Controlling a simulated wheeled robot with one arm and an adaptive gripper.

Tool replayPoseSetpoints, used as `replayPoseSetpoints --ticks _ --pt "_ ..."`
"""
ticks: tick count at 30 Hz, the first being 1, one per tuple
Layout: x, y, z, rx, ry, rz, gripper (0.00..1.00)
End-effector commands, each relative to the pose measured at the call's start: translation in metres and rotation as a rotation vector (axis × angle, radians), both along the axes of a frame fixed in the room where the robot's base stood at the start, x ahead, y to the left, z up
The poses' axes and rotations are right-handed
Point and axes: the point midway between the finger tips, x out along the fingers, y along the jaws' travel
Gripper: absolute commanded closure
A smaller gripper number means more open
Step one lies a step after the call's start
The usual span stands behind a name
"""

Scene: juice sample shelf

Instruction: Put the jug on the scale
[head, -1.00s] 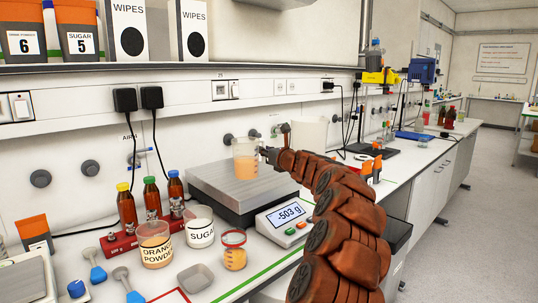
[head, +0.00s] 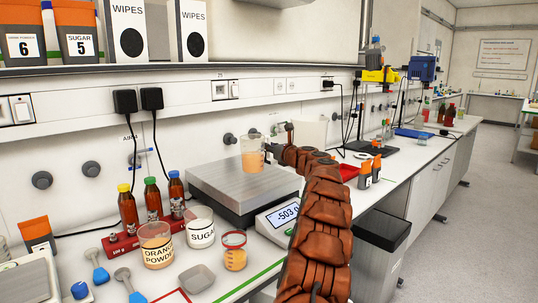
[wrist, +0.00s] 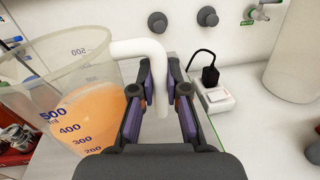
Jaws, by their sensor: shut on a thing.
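The jug (head: 253,156) is a clear measuring jug with orange liquid and a white handle. In the head view my gripper (head: 274,150) is at the jug's right side. The scale (head: 222,184) has a grey metal plate, and the jug is upright over its far part. I cannot tell from the picture whether its base touches the plate. The display (head: 286,213) shows -503, partly covered by my arm.
In front of the scale stand an orange powder cup (head: 156,250), a sugar cup (head: 200,232) and a small red-rimmed cup (head: 235,257). A red rack (head: 118,241) with bottles is at the left. A wall with knobs stands behind.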

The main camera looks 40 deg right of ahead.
Motion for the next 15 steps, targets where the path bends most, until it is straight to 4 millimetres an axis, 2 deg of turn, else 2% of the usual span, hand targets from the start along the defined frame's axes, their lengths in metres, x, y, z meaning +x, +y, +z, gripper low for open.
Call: replayPoseSetpoints --ticks 7,15 --pt "0.003 -0.004 0.000 0.000 -0.001 0.002 1.00" --pt "0.003 -0.004 -0.028 0.002 -0.001 0.001 1.00"
